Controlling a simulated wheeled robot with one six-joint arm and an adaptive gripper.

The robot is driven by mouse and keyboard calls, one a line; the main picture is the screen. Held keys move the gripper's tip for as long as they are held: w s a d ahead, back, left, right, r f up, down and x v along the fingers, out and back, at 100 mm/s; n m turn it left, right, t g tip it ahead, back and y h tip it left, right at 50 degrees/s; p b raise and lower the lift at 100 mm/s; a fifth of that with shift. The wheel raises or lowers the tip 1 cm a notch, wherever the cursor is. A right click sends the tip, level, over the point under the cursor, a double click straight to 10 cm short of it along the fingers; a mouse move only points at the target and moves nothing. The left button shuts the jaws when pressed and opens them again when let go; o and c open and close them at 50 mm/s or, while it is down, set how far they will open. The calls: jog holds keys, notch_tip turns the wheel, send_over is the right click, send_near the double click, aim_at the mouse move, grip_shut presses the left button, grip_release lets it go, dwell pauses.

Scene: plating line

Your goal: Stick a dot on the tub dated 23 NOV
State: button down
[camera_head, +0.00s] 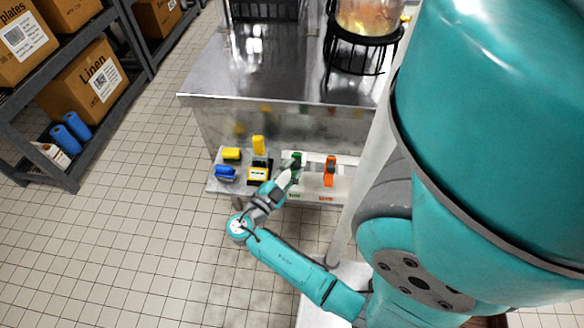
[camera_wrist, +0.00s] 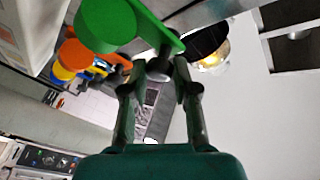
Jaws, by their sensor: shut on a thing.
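My gripper (camera_head: 294,169) is at the narrow shelf on the front of the steel counter. In the wrist view my gripper (camera_wrist: 162,75) is shut on a green item (camera_wrist: 108,24) with a round end and a dark stub between the fingers. The green item (camera_head: 298,159) also shows in the head view, partly hidden by the gripper. An orange item (camera_head: 330,168) of similar shape stands to its right, and it shows in the wrist view (camera_wrist: 75,54) too. I cannot read a date in either view, and I see no tub that I can tell as 23 NOV.
The shelf (camera_head: 318,184) also holds yellow blocks (camera_head: 232,154), a blue item (camera_head: 225,173) and a black-and-yellow device (camera_head: 259,172) at left. A glass vessel (camera_head: 366,18) sits on a black stand on the counter (camera_head: 270,75). Racks with boxes (camera_head: 88,80) stand left; the tiled floor between is clear.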

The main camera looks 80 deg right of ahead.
jog(key=shift+s+a+f, duration=0.1)
jog(key=shift+s+f, duration=0.2)
jog(key=shift+f, duration=0.2)
jog(key=c, duration=1)
grip_release()
jog(key=shift+c, duration=0.2)
jog(key=shift+o, duration=0.5)
jog(key=shift+r, duration=0.15)
jog(key=shift+w, duration=0.1)
jog(key=shift+w+a, duration=0.35)
jog(key=shift+a, duration=0.15)
jog(key=v, duration=1)
jog(key=shift+a, duration=0.35)
jog(key=shift+w, duration=0.1)
